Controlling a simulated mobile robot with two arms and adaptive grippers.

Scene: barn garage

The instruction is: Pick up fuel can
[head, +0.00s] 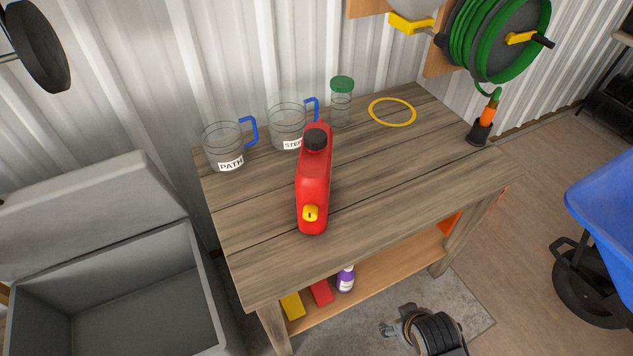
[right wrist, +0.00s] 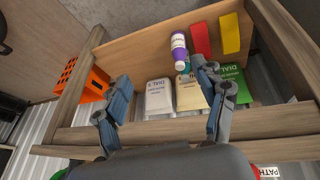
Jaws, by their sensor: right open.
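The red fuel can (head: 314,180) stands upright on the wooden workbench (head: 400,185), near its middle. It has a black cap at the far end and a yellow part low on its near end. My right gripper (head: 392,322) is low in front of the bench, at the bottom of the head view, apart from the can. In the right wrist view my right gripper (right wrist: 160,75) is open, with nothing between its fingers, facing the bench's lower shelf. My left gripper is not in view.
Two clear mugs (head: 224,145) (head: 287,126), a green-lidded jar (head: 341,103) and a yellow ring (head: 392,111) stand or lie along the bench's back. A hose nozzle (head: 485,120) is at the right corner. A grey bin (head: 110,270) is left, a blue wheelbarrow (head: 605,200) right.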

